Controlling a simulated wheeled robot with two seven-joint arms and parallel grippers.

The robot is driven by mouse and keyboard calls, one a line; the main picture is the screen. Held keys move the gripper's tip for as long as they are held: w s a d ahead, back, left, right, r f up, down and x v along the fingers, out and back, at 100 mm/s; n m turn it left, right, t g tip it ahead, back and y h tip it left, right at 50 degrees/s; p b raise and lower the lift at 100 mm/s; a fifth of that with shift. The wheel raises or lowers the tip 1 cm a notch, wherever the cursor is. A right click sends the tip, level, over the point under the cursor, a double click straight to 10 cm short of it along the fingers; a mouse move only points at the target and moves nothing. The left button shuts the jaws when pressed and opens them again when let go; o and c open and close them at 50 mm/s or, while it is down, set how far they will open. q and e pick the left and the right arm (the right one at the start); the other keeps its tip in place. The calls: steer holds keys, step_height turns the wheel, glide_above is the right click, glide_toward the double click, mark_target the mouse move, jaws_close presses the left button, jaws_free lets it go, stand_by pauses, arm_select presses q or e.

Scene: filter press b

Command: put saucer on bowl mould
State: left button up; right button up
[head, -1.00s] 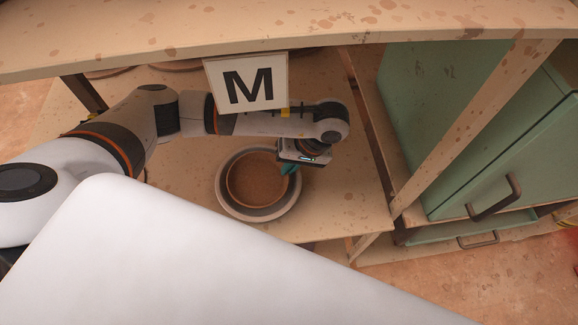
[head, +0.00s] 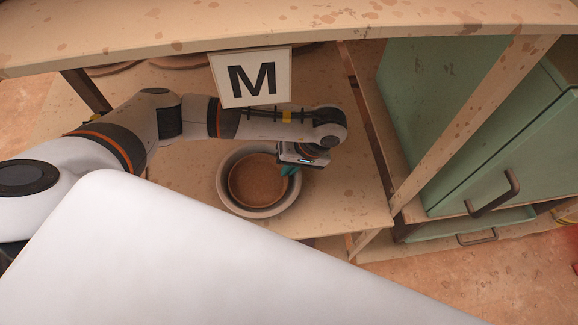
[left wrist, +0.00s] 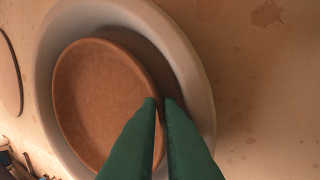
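The saucer (head: 256,181) is a round brown clay dish with a raised rim. It lies within the rim of the pale grey bowl mould (head: 227,201) on the table, off-centre in the left wrist view, where the saucer (left wrist: 95,95) sits toward the left of the bowl mould (left wrist: 193,75). I cannot tell whether the saucer touches the mould. My left gripper (head: 288,171) is at the saucer's right edge. Its green fingers (left wrist: 161,101) are close together with the saucer's rim between their tips. My right gripper is in neither view.
A shelf edge (head: 300,45) with a sign M (head: 252,79) crosses above the table (head: 345,205). A wooden post (head: 470,125) and a green cabinet (head: 450,100) stand at the right. Other round brown pieces lie at the back. The table right of the mould is clear.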

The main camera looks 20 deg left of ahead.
arm_select(q)
steer(key=shift+s+f, duration=0.25)
steer(key=shift+r+p, duration=0.15)
steer(key=shift+p, duration=0.15)
steer(key=b+v, duration=0.1)
steer(key=v, duration=0.1)
steer(key=b+v, duration=0.1)
steer(key=v, duration=0.1)
steer(key=shift+w+d, duration=0.2)
steer(key=shift+w, duration=0.2)
steer(key=s+b+v, duration=0.1)
steer(key=v, duration=0.7)
steer(key=shift+w+r, duration=0.15)
steer(key=shift+w, duration=0.25)
steer(key=shift+a, duration=0.2)
